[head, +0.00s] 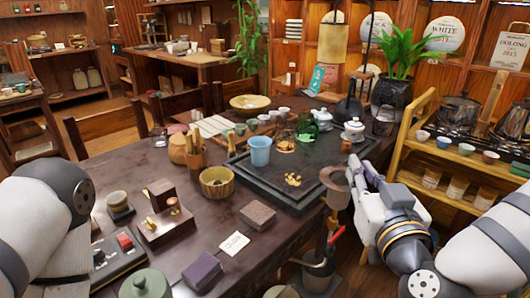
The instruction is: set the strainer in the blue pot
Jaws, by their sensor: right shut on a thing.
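A light blue pot (260,151), open at the top, stands upright on the near left part of the dark tea tray (318,185). My right gripper (354,181) is at the tray's right edge, to the right of the pot and nearer to me. It is shut on a brown round piece with a rim, which looks like the strainer (333,175). The strainer is well apart from the pot. The gripper's fingertips are small and partly hidden. My left arm shows at the left edge, but its gripper is out of view.
Small golden pieces (292,180) lie on the tray between pot and strainer. An amber glass vessel (285,141), a green glass pot (307,127) and white lidded pots (354,130) stand behind. A wooden bowl (216,182) is left of the tray. A tool holder (320,272) stands below my right gripper.

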